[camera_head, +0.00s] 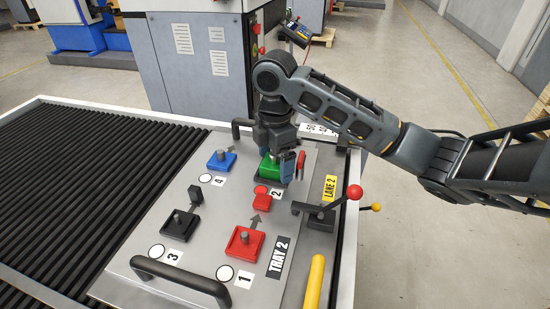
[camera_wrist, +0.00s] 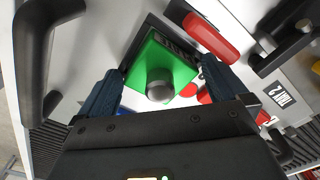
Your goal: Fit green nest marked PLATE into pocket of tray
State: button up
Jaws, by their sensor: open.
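The green nest (camera_head: 270,168) is at the position marked 2 on the grey tray (camera_head: 205,248), at its far right part. In the wrist view the green nest (camera_wrist: 180,68) shows a round grey knob on top and a dark label at its far edge, too small to read surely. A dark edge borders it on the left; I cannot tell if it is fully seated in a pocket. My gripper (camera_head: 281,163) is right above it, pointing down. In the wrist view my gripper (camera_wrist: 162,72) has its blue fingers apart, either side of the knob, not visibly touching it.
A blue nest (camera_head: 221,160), a dark nest (camera_head: 181,224) and a red nest (camera_head: 244,243) with posts stand on the tray. A red block (camera_head: 262,197) lies close to the green nest. A red-knobbed lever (camera_head: 353,192) and a black handle (camera_head: 180,280) rise nearby. Black rollers (camera_head: 70,175) lie left.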

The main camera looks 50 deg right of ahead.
notch_tip(320, 180, up, 12)
jog(key=shift+r+p, duration=0.15)
jog(key=shift+p, duration=0.15)
dwell(0.8)
